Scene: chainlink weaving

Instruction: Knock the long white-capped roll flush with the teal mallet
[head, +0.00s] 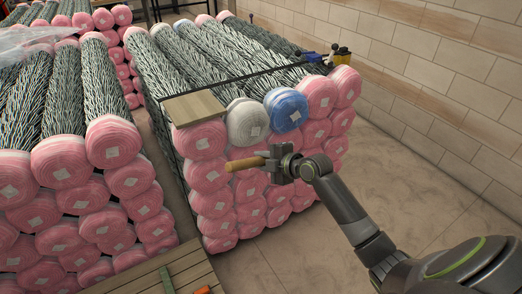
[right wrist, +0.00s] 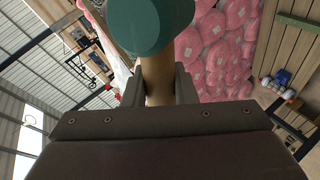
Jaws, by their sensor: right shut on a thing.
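The white-capped roll (head: 247,122) lies in the top row of the right stack, between a pink-capped roll (head: 200,139) and a blue-capped roll (head: 286,109). I cannot tell exactly how far its end sticks out. My right gripper (head: 277,163) is shut on the mallet's wooden handle (head: 245,163), in front of the stack and below the white cap, apart from it as far as I can see. The teal mallet head (right wrist: 152,24) shows in the right wrist view, beyond the fingers; I cannot make it out in the head view. My left gripper is not in view.
A wooden board (head: 195,107) lies at the stack's top left corner. Another stack of pink-capped rolls (head: 62,160) stands at left. A slatted wooden surface (head: 145,278) is at the bottom, with a green item and an orange item. Blue and yellow items (head: 340,55) sit behind. Floor is clear at right.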

